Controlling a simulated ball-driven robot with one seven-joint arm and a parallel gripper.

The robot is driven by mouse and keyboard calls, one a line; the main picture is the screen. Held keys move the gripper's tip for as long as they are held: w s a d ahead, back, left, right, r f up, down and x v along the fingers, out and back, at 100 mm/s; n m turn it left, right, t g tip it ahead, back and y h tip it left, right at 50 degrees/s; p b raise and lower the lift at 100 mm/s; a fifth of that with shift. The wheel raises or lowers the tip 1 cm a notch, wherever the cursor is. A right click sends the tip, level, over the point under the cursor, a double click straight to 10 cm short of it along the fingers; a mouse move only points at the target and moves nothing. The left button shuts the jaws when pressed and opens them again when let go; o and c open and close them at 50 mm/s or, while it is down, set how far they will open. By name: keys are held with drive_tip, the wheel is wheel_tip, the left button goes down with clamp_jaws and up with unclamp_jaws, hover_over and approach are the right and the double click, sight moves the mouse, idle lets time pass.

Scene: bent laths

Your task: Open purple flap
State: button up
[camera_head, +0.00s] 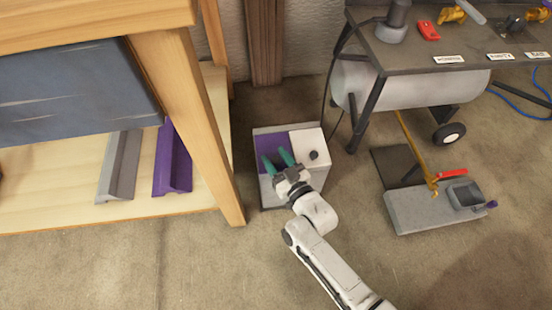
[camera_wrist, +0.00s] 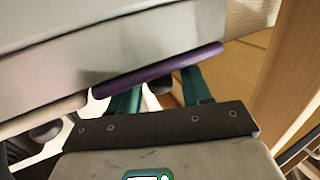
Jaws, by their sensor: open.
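The purple flap (camera_head: 268,141) is on the left part of the top of a grey box on the floor. In the wrist view its edge shows as a thin purple strip (camera_wrist: 160,69) along the grey metal box face (camera_wrist: 120,50). My gripper (camera_head: 275,157) is open, with its two green fingers over or against the flap in the head view. In the wrist view the fingers (camera_wrist: 160,90) lie at the purple edge, their tips partly hidden behind it. I cannot tell whether they touch the flap. Nothing is seen between them.
A white panel (camera_head: 310,140) with a dark knob (camera_head: 314,155) is beside the flap. A wooden bench leg (camera_head: 190,125) stands close on the left, with a purple lath (camera_head: 172,160) and a grey lath (camera_head: 119,166) on its shelf. A tank stand (camera_head: 365,105) is at the right.

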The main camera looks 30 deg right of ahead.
clamp_jaws()
idle(0.3)
drive_tip(key=shift+r, duration=0.15)
